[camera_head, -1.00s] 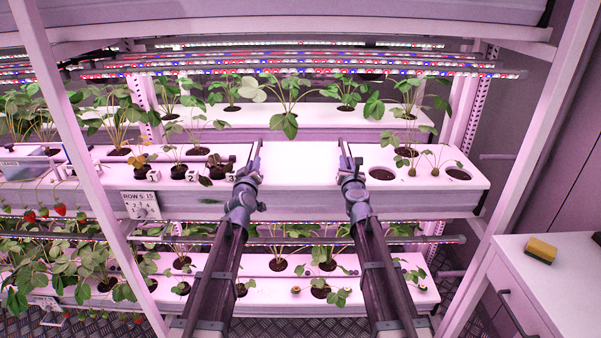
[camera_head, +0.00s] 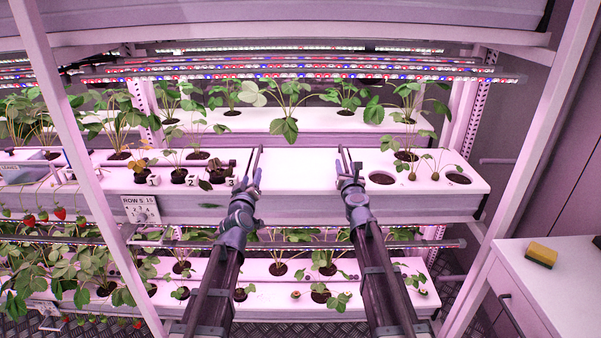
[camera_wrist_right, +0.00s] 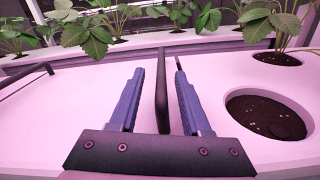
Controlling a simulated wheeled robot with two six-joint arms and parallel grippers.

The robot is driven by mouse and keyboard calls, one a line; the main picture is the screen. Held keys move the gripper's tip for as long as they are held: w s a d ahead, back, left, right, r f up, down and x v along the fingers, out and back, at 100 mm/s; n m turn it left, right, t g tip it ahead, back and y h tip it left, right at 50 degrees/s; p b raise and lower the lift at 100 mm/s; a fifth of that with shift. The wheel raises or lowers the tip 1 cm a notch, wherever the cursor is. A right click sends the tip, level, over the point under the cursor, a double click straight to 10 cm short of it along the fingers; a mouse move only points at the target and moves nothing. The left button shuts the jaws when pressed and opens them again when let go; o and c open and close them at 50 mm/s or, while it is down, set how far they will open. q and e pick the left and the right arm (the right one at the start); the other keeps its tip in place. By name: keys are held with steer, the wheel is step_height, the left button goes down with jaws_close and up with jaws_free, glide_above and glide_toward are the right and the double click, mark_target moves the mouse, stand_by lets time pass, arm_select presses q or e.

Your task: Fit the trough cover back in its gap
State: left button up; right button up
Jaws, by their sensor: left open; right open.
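The trough cover (camera_head: 300,170) is a plain white panel in the middle trough, between my grippers. It lies in line with the white top around it; whether it is fully flush, I cannot tell. In the right wrist view, a dark upright bar (camera_wrist_right: 162,88), apparently its right handle, stands between the fingers of my right gripper (camera_wrist_right: 155,88), with space on both sides. My right gripper (camera_head: 345,165) is open at the cover's right end. My left gripper (camera_head: 254,168) is open at its left end. A dark bar (camera_wrist_right: 28,74) shows at left in the wrist view.
Two soil-filled holes (camera_head: 382,178) and small plants lie right of the cover. Potted plants with numbered white tags (camera_head: 190,180) stand left. Plants fill the trough behind (camera_head: 320,119), under light bars (camera_head: 300,75). A cabinet with a yellow sponge (camera_head: 542,254) stands front right.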

arm_select(q)
steer(key=s, duration=0.6)
steer(key=shift+s, duration=0.2)
arm_select(e)
steer(key=shift+s, duration=0.1)
steer(key=s, duration=1.1)
steer(key=shift+s, duration=0.4)
steer(key=shift+d, duration=0.1)
